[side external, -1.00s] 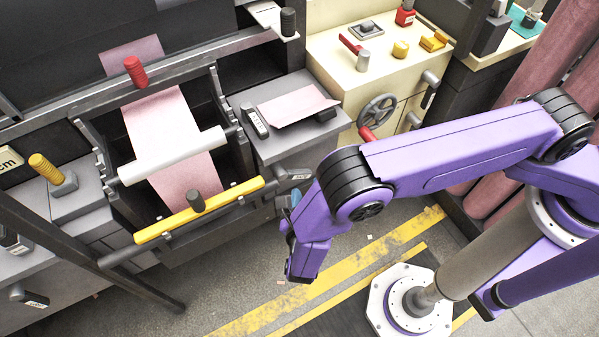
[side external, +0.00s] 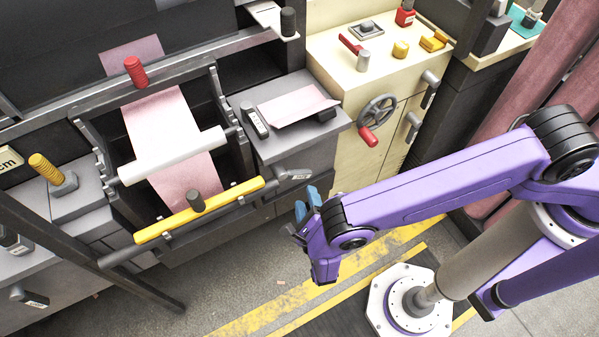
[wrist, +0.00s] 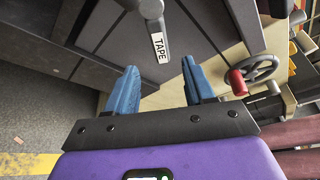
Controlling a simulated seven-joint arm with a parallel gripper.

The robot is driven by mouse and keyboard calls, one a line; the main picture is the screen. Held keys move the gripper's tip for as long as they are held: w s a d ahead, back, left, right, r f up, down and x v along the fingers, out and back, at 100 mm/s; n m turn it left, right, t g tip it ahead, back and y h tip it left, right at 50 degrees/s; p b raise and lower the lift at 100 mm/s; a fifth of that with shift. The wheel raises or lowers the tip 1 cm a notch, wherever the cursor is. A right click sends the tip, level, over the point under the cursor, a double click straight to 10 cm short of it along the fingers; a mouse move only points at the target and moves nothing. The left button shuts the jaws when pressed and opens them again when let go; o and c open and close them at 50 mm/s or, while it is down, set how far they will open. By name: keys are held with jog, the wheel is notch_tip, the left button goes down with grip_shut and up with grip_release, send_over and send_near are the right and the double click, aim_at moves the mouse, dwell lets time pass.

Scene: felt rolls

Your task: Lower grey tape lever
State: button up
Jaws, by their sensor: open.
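The grey tape lever (side external: 293,174) sticks out from the front of the dark grey cabinet, near its right corner. In the wrist view the grey lever (wrist: 147,22) carries a white label reading TAPE, and its labelled end lies just beyond my fingertips, roughly in line with the gap. My gripper (side external: 306,204) is below and slightly right of the lever in the side view. Its blue fingers (wrist: 160,75) are spread with nothing between them. I see no contact with the lever.
A handwheel with a red knob (side external: 368,136) is on the cream cabinet (side external: 345,90) to the right. A yellow bar (side external: 200,211) and a white roller (side external: 173,155) with pink felt stand to the left. The floor below my gripper is open.

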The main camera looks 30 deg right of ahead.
aim_at(300, 177)
jog(key=x, duration=1)
jog(key=shift+w+d+f, duration=0.1)
jog(key=shift+w+d, duration=0.05)
jog(key=shift+w, duration=0.15)
grip_shut()
